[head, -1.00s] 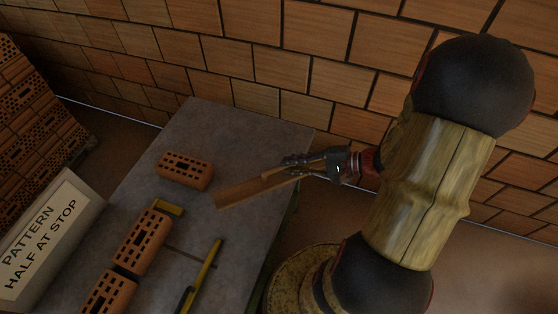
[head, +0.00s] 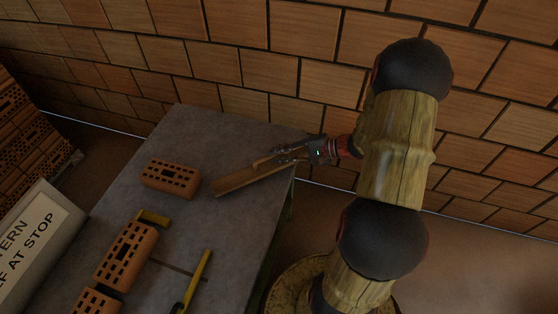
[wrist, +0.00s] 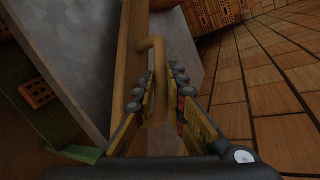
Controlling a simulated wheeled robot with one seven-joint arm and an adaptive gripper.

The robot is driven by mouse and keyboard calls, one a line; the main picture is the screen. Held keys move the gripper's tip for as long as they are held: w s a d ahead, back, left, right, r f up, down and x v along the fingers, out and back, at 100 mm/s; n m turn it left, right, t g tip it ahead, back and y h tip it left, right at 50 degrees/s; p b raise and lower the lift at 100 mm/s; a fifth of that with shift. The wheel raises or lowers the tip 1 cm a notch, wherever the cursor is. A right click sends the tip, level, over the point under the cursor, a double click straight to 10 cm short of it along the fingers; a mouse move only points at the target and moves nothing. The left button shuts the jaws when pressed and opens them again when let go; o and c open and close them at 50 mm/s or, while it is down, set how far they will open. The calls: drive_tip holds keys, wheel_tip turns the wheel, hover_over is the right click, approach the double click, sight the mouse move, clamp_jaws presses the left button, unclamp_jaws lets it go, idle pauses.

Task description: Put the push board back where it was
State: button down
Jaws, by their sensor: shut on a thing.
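The push board (head: 240,184) is a long brown wooden plank with a rod-like handle. It is over the far right part of the grey table in the head view, apart from the bricks. My gripper (head: 290,157) is shut on its handle at the right edge of the table. In the wrist view, my gripper (wrist: 161,95) has its fingers on both sides of the bent handle (wrist: 155,48), and the board (wrist: 122,70) runs along their left. I cannot tell whether the board touches the table top.
The grey table (head: 225,145) carries a loose brick (head: 170,178), a row of bricks (head: 127,255), a yellow stop (head: 154,217) and a yellow bar (head: 198,278). A pattern sign (head: 35,240) stands left. A brick wall (head: 300,60) rises behind. The table's far corner is clear.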

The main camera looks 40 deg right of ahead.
drive_tip(key=shift+f, duration=1)
drive_tip(key=shift+b, duration=0.3)
drive_tip(key=shift+f, duration=0.2)
drive_tip(key=c, duration=1.8)
unclamp_jaws()
drive_tip(key=shift+s, duration=0.1)
drive_tip(key=shift+r, duration=0.15)
